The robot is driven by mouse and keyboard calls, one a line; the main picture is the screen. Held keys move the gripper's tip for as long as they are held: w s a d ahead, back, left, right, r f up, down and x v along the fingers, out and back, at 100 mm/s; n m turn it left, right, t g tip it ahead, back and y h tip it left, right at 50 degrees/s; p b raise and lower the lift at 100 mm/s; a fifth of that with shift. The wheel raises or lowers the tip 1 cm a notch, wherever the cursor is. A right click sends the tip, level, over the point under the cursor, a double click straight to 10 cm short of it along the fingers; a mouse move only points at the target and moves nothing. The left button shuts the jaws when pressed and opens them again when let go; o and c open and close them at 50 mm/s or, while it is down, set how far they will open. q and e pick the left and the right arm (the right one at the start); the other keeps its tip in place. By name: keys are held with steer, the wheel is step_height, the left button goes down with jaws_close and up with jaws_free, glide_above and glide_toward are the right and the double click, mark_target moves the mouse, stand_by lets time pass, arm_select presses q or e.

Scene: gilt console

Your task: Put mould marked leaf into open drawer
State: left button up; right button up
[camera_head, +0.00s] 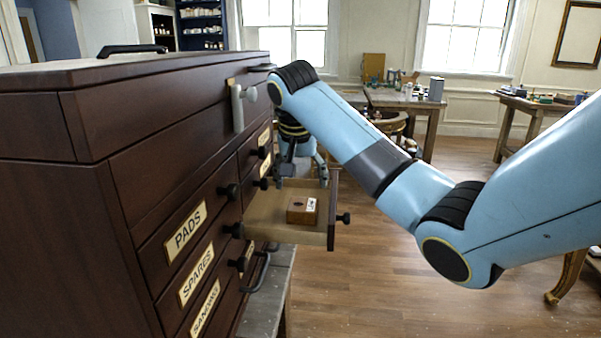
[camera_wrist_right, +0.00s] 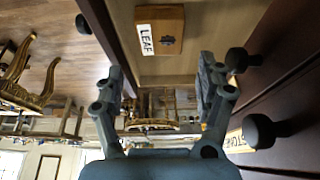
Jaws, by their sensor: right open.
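The mould marked leaf (camera_head: 298,211) is a small brown wooden block with a dark round recess and a white label. It lies on the floor of the open drawer (camera_head: 265,213), towards the drawer's front panel. In the right wrist view the mould (camera_wrist_right: 172,22) shows its label reading LEAF. My right gripper (camera_head: 301,183) is over the far part of the drawer, apart from the mould. Its fingers (camera_wrist_right: 163,75) are spread with nothing between them. My left gripper is not in view.
The dark wooden chest (camera_head: 60,200) fills the left, with labelled shut drawers such as PADS (camera_head: 185,230) and knobs that stick out. A handle (camera_head: 258,273) juts out below the open drawer. Floor (camera_head: 390,270) is clear to the right. A worktable (camera_head: 420,105) stands far behind.

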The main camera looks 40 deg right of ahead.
steer(key=shift+v, duration=1.7)
